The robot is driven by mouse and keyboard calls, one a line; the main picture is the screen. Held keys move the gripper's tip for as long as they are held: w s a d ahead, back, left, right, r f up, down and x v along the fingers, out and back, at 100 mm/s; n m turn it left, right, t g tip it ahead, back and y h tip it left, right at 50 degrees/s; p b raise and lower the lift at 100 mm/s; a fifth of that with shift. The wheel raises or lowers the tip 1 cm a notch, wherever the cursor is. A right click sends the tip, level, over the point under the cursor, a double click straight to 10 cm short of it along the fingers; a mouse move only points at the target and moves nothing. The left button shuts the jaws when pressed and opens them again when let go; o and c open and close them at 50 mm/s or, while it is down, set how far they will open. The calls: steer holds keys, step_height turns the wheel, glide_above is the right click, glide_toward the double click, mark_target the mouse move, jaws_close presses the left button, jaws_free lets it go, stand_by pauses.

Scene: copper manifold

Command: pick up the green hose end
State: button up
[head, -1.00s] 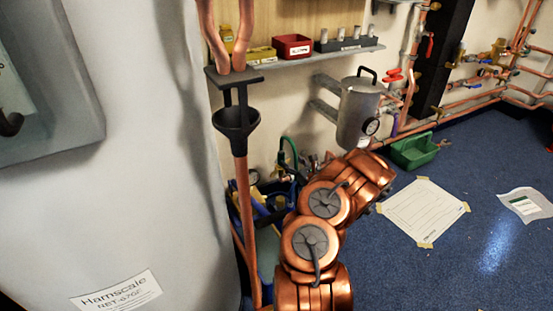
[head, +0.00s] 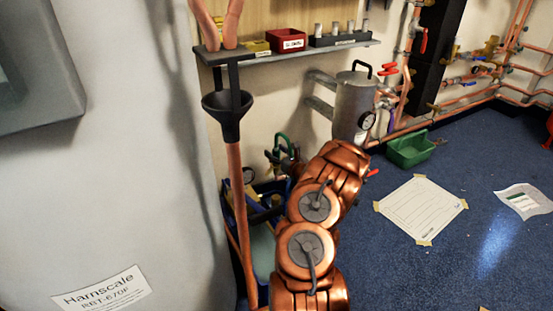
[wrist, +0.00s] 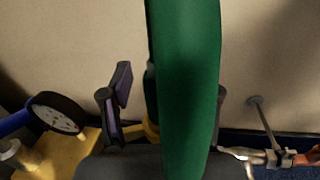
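The green hose (wrist: 185,90) fills the middle of the wrist view, very close to the camera, running from the top edge down over my gripper's body. My gripper (wrist: 170,92) has its left finger standing clear of the hose, with a gap between. The right finger is mostly hidden behind the hose; only a dark edge shows to its right. The fingers look spread apart. The hose's tip is not clear in the wrist view. In the head view the green hose (head: 282,142) curves up beside the wall, left of my copper arm, which largely hides my gripper.
A pressure gauge (wrist: 57,114) and yellow parts lie left of the fingers in the wrist view. A copper pipe with a black funnel (head: 228,112) stands left of the arm. A metal canister (head: 354,106) hangs on the wall to the right.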

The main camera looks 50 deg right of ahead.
mark_target(277, 147)
jaws_close()
stand_by(0.3)
step_height(277, 147, up, 4)
steer(key=shift+f+p, duration=0.25)
steer(key=shift+p, duration=0.9)
steer(key=shift+s+r, duration=0.25)
steer(key=s+a+p, duration=0.6)
steer(key=s+a, duration=0.1)
steer(key=s, duration=0.6)
steer(key=shift+s+a+r, duration=0.2)
steer(key=shift+s+r, duration=0.15)
steer(key=shift+r, duration=0.1)
